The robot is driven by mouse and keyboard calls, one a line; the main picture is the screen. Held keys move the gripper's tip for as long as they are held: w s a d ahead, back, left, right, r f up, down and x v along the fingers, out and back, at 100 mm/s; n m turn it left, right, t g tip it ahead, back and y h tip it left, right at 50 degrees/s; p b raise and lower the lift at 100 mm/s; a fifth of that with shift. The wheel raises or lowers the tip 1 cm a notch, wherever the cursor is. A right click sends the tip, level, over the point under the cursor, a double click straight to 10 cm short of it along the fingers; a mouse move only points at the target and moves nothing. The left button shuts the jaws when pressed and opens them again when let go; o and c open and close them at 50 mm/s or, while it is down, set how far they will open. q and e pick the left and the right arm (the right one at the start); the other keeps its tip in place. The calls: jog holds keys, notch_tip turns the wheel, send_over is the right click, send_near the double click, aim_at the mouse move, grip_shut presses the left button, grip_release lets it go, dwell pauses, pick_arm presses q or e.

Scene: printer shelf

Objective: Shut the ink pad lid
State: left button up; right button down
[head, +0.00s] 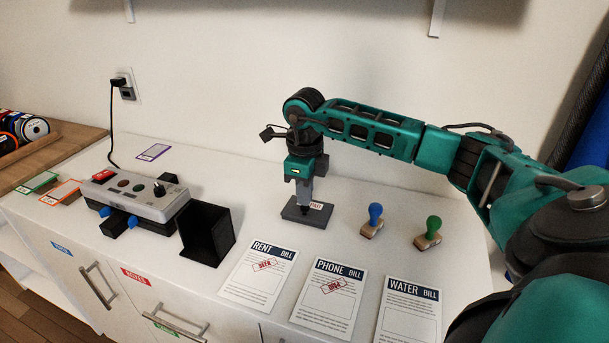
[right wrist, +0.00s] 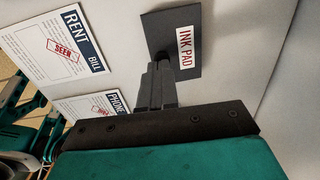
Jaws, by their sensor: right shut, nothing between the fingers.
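The ink pad (head: 294,214) is a flat dark grey case lying on the white cabinet top. Its lid lies flat, with a white label in red letters; the right wrist view shows the label reading INK PAD on the dark lid (right wrist: 192,28). My right gripper (head: 303,206) points down over the pad, fingers shut and empty. Its fingertips (right wrist: 162,58) are at the lid beside the label; I cannot tell whether they touch it. The fingers hide a small part of the lid. My left gripper is not in view.
A blue-handled stamp (head: 375,214) and a green-handled stamp (head: 433,225) stand right of the pad. In front lie the rent bill (head: 259,277), phone bill (head: 328,300) and water bill (head: 409,312). A black open box (head: 208,236) and a grey control box (head: 140,198) stand left.

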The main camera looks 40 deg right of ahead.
jog(key=shift+f, duration=0.6)
jog(key=shift+f, duration=0.4)
jog(key=shift+s+a+f+b, duration=0.15)
jog(key=shift+f+b, duration=0.1)
jog(key=shift+b, duration=0.05)
jog(key=shift+s+f, duration=0.1)
jog(key=shift+a, duration=0.1)
